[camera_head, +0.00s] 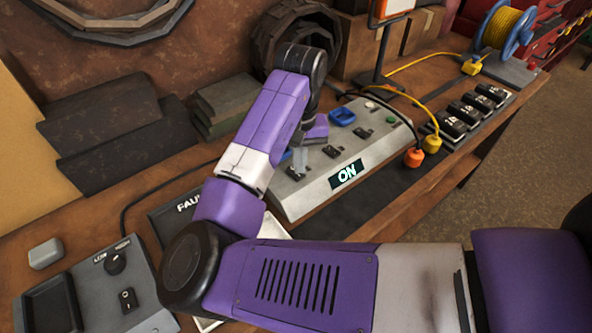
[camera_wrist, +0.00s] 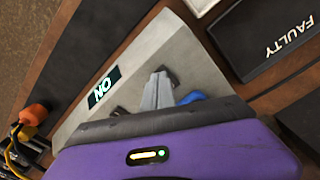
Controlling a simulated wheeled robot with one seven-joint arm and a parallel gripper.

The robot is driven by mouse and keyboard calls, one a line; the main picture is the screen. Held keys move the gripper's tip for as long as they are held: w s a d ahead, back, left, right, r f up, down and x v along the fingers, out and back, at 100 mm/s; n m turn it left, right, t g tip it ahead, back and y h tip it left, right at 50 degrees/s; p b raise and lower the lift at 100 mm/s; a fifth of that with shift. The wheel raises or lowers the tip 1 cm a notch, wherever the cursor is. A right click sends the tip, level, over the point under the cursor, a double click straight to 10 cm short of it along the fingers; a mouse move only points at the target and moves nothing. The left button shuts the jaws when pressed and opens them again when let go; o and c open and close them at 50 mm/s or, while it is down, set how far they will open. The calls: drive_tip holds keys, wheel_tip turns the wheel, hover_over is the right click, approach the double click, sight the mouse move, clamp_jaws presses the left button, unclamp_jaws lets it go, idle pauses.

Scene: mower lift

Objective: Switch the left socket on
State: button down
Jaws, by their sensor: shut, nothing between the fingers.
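The grey socket box (camera_head: 312,188) stands on the bench with a lit display (camera_head: 347,175) reading ON. It also shows in the wrist view (camera_wrist: 185,50). A black rocker switch (camera_head: 297,174) sits at the box's left end, and a blue socket (camera_head: 285,155) behind it is mostly hidden by my gripper. A second blue socket (camera_head: 341,117) is farther right. My gripper (camera_head: 300,167) is shut and empty, with its fingertips right at the left switch. In the wrist view the fingertips (camera_wrist: 158,82) overlap that switch; I cannot tell whether they touch it or which way it is set.
More black switches (camera_head: 331,151) sit along the box. Orange (camera_head: 414,157) and yellow (camera_head: 431,144) plugs lie at its right end. A black FAULTY tray (camera_wrist: 262,38) lies left of the box. A control panel (camera_head: 95,290) is at the front left.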

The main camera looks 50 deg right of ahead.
drive_tip(key=shift+r, duration=0.1)
idle(0.3)
wheel_tip(320, 180, up, 7)
drive_tip(key=p, duration=0.7)
idle(0.7)
